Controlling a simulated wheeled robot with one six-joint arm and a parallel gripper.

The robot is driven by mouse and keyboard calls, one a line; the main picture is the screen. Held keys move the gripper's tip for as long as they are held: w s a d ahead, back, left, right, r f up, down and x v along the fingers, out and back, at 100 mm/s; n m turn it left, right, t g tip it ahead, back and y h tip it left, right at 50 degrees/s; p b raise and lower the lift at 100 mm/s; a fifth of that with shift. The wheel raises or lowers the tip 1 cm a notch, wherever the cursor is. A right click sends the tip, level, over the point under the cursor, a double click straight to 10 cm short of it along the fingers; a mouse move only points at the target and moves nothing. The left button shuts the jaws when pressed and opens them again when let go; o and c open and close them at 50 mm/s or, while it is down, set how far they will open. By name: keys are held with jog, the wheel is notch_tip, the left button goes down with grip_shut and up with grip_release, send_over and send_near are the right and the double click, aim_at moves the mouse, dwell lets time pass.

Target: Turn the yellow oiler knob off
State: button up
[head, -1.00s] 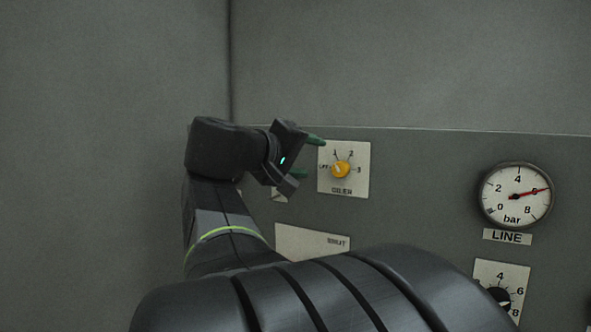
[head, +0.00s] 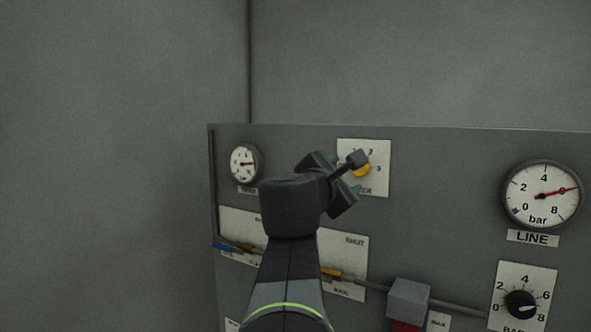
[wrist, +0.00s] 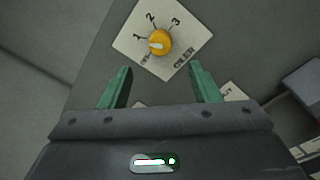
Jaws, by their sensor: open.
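The yellow oiler knob (wrist: 160,41) sits on a white OILER plate (wrist: 181,62) marked OFF, 1, 2 and 3. In the wrist view its pale pointer mark faces left, seemingly between OFF and 1. My gripper (wrist: 160,70) is open, its two green fingers apart and empty. The knob lies beyond the fingertips, roughly midway between them in the picture, not touched. In the head view the knob (head: 361,171) is partly hidden behind my gripper (head: 344,174).
A LINE gauge (head: 541,194) and a black BAR knob (head: 520,304) are on the panel at right. A small gauge (head: 244,163) is left of my gripper. Below run a pipe with blue (head: 223,247) and orange handles and a grey block (head: 408,299).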

jog(key=x, duration=1)
jog(key=c, duration=1)
jog(key=shift+n, duration=0.3)
jog(key=n+p, duration=0.2)
jog(key=n, duration=0.3)
jog(key=n+p, duration=0.2)
jog(key=n, duration=0.4)
jog(key=shift+a+r+g+p, duration=0.15)
jog(key=shift+g+p, duration=0.15)
